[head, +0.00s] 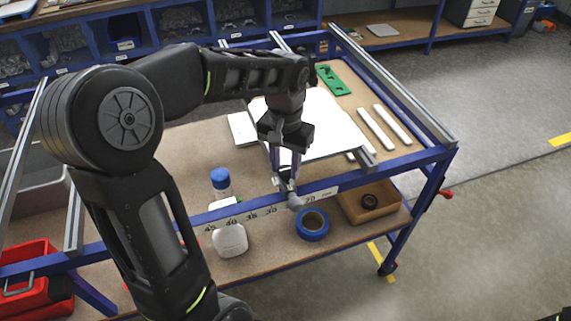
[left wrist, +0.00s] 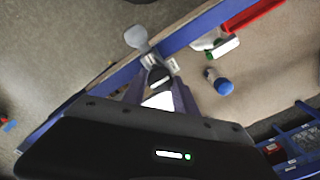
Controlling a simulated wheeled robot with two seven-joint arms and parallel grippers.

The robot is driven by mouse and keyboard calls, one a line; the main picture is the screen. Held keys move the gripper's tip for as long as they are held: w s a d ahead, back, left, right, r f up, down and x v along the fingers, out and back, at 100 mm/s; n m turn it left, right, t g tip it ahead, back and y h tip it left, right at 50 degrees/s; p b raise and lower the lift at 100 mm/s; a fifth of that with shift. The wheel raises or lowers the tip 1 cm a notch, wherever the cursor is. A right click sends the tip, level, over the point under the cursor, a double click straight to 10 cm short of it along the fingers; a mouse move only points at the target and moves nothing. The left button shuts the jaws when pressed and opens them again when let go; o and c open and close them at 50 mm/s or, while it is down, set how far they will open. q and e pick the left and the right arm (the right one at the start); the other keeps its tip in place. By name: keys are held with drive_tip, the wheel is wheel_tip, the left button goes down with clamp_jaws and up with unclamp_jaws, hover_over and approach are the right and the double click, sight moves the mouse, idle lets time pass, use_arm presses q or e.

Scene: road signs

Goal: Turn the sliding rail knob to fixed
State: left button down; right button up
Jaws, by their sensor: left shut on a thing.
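The sliding rail knob (head: 294,201) is a small grey handle on the front blue rail with the number scale (head: 258,212). In the left wrist view the grey knob (left wrist: 137,38) sticks out beyond the fingertips at the rail's edge. My left gripper (head: 287,178) points down at the rail, its fingers shut on the knob's inner part. In the left wrist view the left gripper (left wrist: 158,76) shows its two fingers closing around a part at the rail. The fingers hide some of the knob, and I cannot read its setting. My right gripper is not in view.
A white sign board (head: 320,128) lies on the blue-framed table behind the gripper. On the lower shelf are a blue tape roll (head: 312,225), a white bottle (head: 230,240) and a wooden box (head: 366,203). Floor on the right is clear.

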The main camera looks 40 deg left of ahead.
sight(285, 170)
use_arm(q)
drive_tip(key=c, duration=1)
unclamp_jaws()
wheel_tip(285, 170, up, 8)
drive_tip(key=shift+f+b, duration=0.1)
drive_tip(key=shift+b, duration=0.25)
drive_tip(key=shift+s, duration=0.1)
